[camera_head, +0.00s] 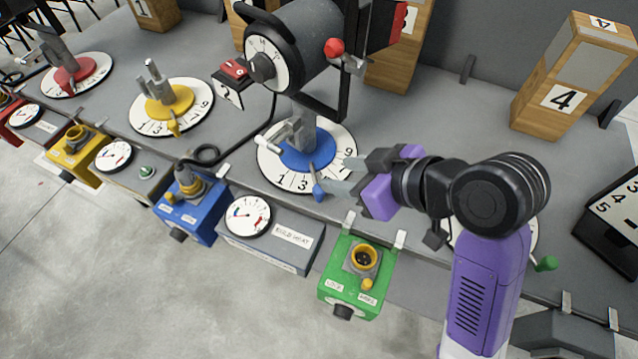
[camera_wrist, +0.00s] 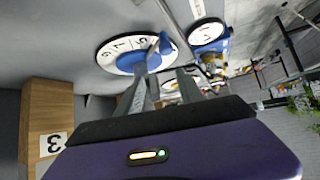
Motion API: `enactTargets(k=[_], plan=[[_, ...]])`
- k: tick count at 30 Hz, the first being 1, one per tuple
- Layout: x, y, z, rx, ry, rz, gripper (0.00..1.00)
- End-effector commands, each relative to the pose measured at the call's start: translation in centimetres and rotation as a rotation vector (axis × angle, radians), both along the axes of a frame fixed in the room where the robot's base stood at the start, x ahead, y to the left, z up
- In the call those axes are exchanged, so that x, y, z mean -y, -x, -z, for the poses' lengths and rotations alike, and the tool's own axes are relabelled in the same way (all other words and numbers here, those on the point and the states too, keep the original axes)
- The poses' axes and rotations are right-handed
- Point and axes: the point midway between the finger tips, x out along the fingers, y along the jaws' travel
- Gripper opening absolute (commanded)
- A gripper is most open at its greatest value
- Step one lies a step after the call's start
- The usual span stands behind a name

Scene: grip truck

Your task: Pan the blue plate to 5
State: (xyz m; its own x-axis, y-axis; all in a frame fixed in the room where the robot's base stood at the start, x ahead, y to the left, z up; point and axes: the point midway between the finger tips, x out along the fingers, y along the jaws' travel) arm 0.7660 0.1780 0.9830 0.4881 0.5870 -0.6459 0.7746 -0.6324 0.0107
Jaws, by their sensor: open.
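The blue plate (camera_head: 309,152) is a blue disc on a white numbered dial (camera_head: 268,165), with a grey block on top. Its blue pointer (camera_head: 319,191) lies just right of the 3 in the head view. In the wrist view the blue pointer (camera_wrist: 165,43) lies beside the 5 on the dial (camera_wrist: 110,48). My gripper (camera_head: 342,178) is open and empty, close to the right of the pointer, fingers towards it. In the wrist view my gripper's fingers (camera_wrist: 163,82) stand apart, just below the pointer. Whether either finger touches it I cannot tell.
A grey motor (camera_head: 310,40) on a black stand is behind the dial. A yellow dial (camera_head: 170,103) is to the left. A green box (camera_head: 355,275), blue box (camera_head: 190,208) and gauge box (camera_head: 270,240) line the front edge. A wooden block marked 4 (camera_head: 545,110) stands back right.

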Motion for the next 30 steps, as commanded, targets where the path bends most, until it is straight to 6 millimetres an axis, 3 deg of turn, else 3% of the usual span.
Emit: enactTargets(k=[3, 7, 21, 30], plan=[[0.0, 1.3, 1.0, -0.045, 0.048, -0.058, 0.44], [-0.3, 1.6, 1.8, -0.061, 0.062, -0.077, 0.44], [-3.9, -1.0, 6.3, -0.061, 0.061, -0.074, 0.44], [-4.5, -1.4, 6.9, -0.059, 0.060, -0.073, 0.44]])
